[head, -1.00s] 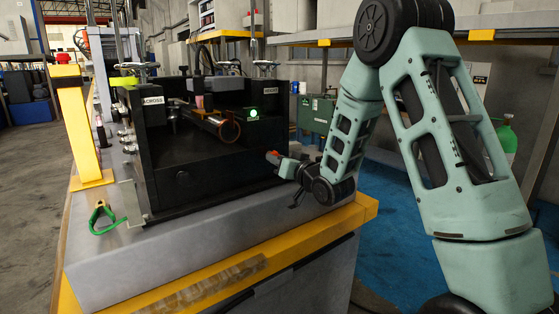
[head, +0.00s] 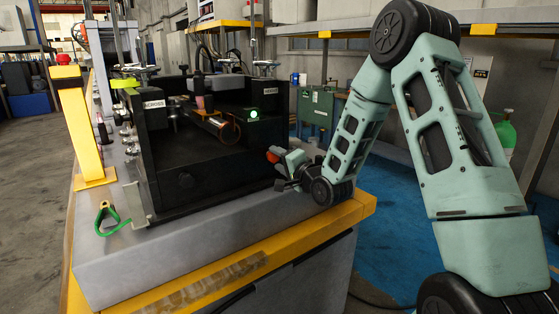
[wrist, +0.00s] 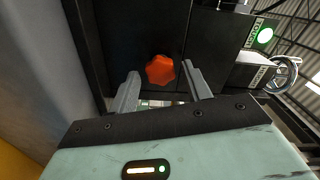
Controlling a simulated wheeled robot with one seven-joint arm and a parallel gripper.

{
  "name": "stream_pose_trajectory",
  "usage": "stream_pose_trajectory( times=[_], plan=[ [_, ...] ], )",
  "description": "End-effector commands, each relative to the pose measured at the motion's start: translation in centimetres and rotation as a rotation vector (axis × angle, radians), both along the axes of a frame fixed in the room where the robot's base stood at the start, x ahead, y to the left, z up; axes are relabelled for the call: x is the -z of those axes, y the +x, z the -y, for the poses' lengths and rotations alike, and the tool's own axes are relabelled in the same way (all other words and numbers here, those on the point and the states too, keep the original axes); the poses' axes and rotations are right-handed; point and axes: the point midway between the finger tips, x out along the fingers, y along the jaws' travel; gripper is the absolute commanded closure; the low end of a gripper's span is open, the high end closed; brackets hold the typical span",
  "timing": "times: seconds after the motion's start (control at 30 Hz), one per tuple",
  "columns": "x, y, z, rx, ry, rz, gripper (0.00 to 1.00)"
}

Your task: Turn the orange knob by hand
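The orange knob (wrist: 160,70) is a lobed, star-shaped knob on the dark face of the black box. In the wrist view it lies between and slightly beyond my two fingertips. My gripper (wrist: 161,77) is open, with one grey finger on each side of the knob and dark gaps between. I cannot tell whether either finger touches it. In the head view the orange knob (head: 273,157) shows as a small patch at the right end of the black box (head: 190,182), partly hidden by my gripper (head: 284,168).
A lit green lamp (head: 253,115) sits on the box's upper right. A green looped handle (head: 108,218) lies at the bench's left, near a yellow post (head: 82,130). The grey bench top (head: 190,245) is bare in front. A green cylinder (head: 506,135) stands at the right.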

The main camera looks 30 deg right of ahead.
Motion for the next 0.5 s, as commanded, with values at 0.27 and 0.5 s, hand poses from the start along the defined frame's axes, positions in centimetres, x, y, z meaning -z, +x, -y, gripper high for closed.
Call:
stream_pose_trajectory(
  times=[0.27,0.5],
  plan=[
    [0.0,-0.2,0.0,0.0,-0.002,0.0,0.51],
    [0.0,-1.6,0.1,0.0,-0.002,-0.001,0.51]
  ],
)
